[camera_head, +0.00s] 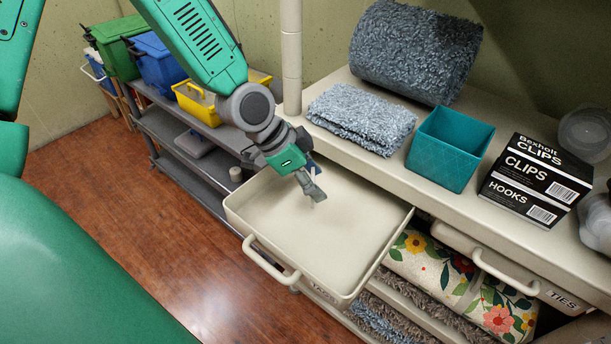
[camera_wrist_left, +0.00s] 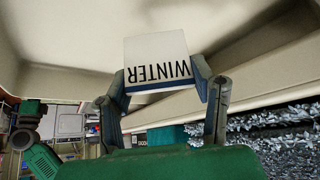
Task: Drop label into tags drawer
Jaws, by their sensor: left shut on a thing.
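The label (camera_wrist_left: 158,62) is a white card reading "WINTER" with a blue edge. In the left wrist view my left gripper (camera_wrist_left: 162,92) is shut on it, one finger at each side. In the head view my left gripper (camera_head: 317,192) is above the open tags drawer (camera_head: 345,245), over its inside. The label shows there only as a small pale sliver beside the fingers. The drawer is cream, marked "TAGS" on its front, pulled out, and its visible floor is empty. My right gripper is in neither view.
A cream worktop holds a folded grey towel (camera_head: 362,118), a furry roll (camera_head: 417,50), a teal bin (camera_head: 449,148) and a black clips box (camera_head: 535,178). A ties drawer (camera_head: 500,268) is at right. Grey shelves with a yellow tub (camera_head: 200,104) stand behind at left.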

